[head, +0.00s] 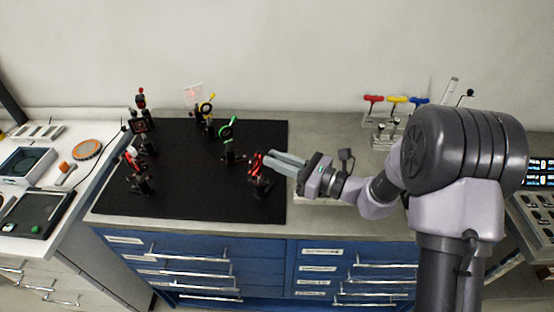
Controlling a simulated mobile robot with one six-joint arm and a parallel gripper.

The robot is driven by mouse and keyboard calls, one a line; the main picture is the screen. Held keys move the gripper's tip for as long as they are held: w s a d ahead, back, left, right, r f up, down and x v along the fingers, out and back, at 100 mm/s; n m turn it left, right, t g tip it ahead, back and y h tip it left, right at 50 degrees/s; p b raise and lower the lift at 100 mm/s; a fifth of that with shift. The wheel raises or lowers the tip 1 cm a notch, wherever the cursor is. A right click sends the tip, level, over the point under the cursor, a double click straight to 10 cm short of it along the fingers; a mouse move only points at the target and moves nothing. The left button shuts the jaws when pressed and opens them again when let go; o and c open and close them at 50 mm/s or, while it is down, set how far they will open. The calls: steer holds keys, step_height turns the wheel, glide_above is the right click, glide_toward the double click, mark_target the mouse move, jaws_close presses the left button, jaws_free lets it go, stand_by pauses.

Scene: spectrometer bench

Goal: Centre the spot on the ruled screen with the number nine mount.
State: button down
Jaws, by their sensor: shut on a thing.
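The ruled screen (194,93) is a pale, see-through plate at the back of the black breadboard, with a small reddish spot on it. Several dark optic mounts stand on the board, and their numbers are too small to read. My gripper (272,160) reaches in from the right, shut on the red-marked mount (259,174) at the board's right side. Its fingertips hide part of this mount, so which part they grip cannot be told. I cannot tell whether this is number nine.
A green-ringed mount (229,130) and a yellow-ringed mount (206,108) stand behind. More mounts stand at left, including a red-marked one (134,164). Coloured hex keys (396,99) stand in a rack at back right. The breadboard's (210,202) front middle is clear.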

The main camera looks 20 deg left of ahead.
steer(key=shift+m+p, duration=3.6)
steer(key=shift+m, duration=0.2)
steer(key=shift+f, duration=0.1)
steer(key=c, duration=1.4)
jaws_free()
steer(key=shift+o, duration=0.2)
steer(key=shift+d, duration=0.1)
